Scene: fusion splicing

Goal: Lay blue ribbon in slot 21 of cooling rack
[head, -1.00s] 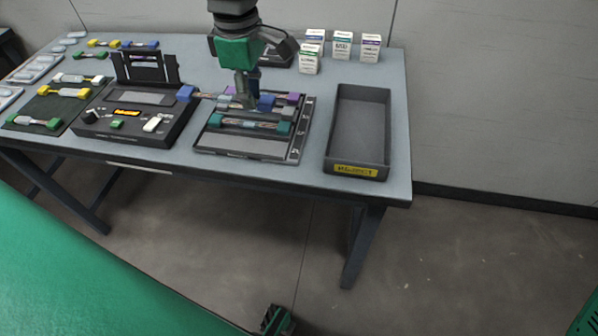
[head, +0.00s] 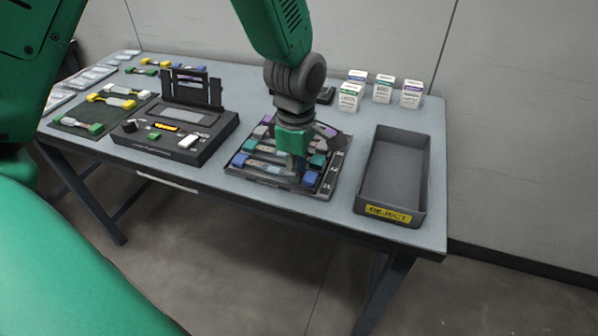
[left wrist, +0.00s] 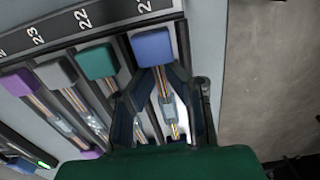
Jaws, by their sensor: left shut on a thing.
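The cooling rack (head: 265,182) is a dark tray with numbered slots on the table. My left gripper (head: 291,172) reaches down over its near side and is shut on the blue ribbon (head: 308,181), whose blue ends show on both sides. In the left wrist view the blue ribbon (left wrist: 152,47) lies between the fingers of my left gripper (left wrist: 160,105), in line with the slot beside 22. Whether the ribbon is fully seated I cannot tell. My right gripper is out of view.
A black splicer (head: 180,130) with raised lid stands left of the rack. A grey reject bin (head: 391,215) stands close to its right. Small labelled boxes (head: 383,88) stand behind. More ribbons (head: 110,100) lie on the left mat.

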